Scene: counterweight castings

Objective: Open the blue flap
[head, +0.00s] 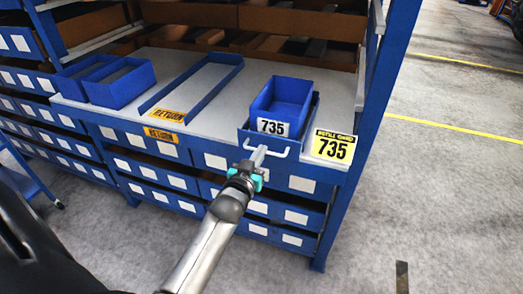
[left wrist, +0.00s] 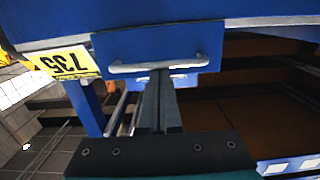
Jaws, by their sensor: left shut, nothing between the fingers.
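The blue flap (head: 243,137) is a small panel at the front edge of the shelf top, below a blue bin labelled 735, and looks upright. It carries a white bar handle (head: 281,154). In the left wrist view the flap (left wrist: 165,42) fills the upper middle, with the handle (left wrist: 200,63) along its lower edge. My left gripper (head: 259,154) is shut with nothing between its fingers. Its fingertips (left wrist: 158,75) are at the middle of the handle; whether they touch it I cannot tell. My right gripper is not in view.
The blue bin (head: 282,97) stands behind the flap. A yellow 735 card (head: 331,146) is to its right. An empty blue return lane (head: 192,83) and other blue bins (head: 120,84) are left. Drawers (head: 160,173) lie below. The floor (head: 440,190) at right is clear.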

